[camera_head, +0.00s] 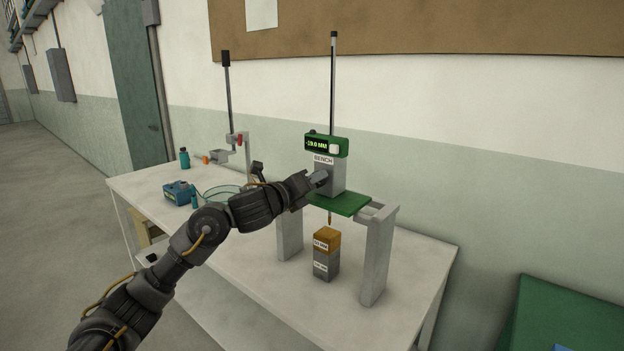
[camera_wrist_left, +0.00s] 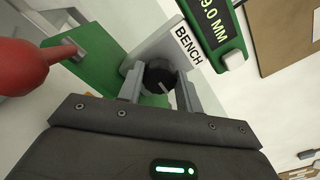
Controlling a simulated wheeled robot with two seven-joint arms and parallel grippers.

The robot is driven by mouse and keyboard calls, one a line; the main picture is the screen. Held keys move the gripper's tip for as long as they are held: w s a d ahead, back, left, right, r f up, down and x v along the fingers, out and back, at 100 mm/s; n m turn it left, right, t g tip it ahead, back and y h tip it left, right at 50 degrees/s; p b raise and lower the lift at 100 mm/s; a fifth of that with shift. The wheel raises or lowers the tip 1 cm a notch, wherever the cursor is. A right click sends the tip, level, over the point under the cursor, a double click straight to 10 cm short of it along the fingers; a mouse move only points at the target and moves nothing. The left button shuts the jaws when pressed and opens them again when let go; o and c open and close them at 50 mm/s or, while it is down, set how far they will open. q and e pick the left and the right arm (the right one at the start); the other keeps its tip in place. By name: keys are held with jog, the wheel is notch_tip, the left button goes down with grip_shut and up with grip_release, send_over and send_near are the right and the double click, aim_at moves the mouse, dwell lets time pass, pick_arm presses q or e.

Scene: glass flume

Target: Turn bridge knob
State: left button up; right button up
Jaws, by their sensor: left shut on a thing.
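The bridge (camera_head: 377,250) is a grey two-legged frame on a white table, with a green plate on top. A grey block labelled BENCH (camera_head: 331,183) stands on the plate, under a green readout (camera_head: 326,145) whose number ends in 9.0 MM. A round black knob (camera_wrist_left: 159,76) with a white pointer line is on the block's face in the left wrist view. In the head view my gripper covers it. My left gripper (camera_head: 319,180) is at the block's face; its two fingers (camera_wrist_left: 160,92) are shut on the knob, one on each side. My right gripper is not in view.
Under the bridge, a thin pointer hangs above a stacked block (camera_head: 326,254) with an orange top. A glass dish (camera_head: 222,192), a blue box (camera_head: 179,192) and a teal bottle (camera_head: 184,157) stand at the left. A red rounded object (camera_wrist_left: 20,60) is close in the left wrist view.

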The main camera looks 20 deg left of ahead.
pick_arm(q)
jog(key=shift+f+n+p, duration=0.1)
jog(key=shift+n+p, duration=3.1)
jog(key=shift+n, duration=2.8)
jog(key=o, duration=1)
jog(key=shift+a, duration=0.1)
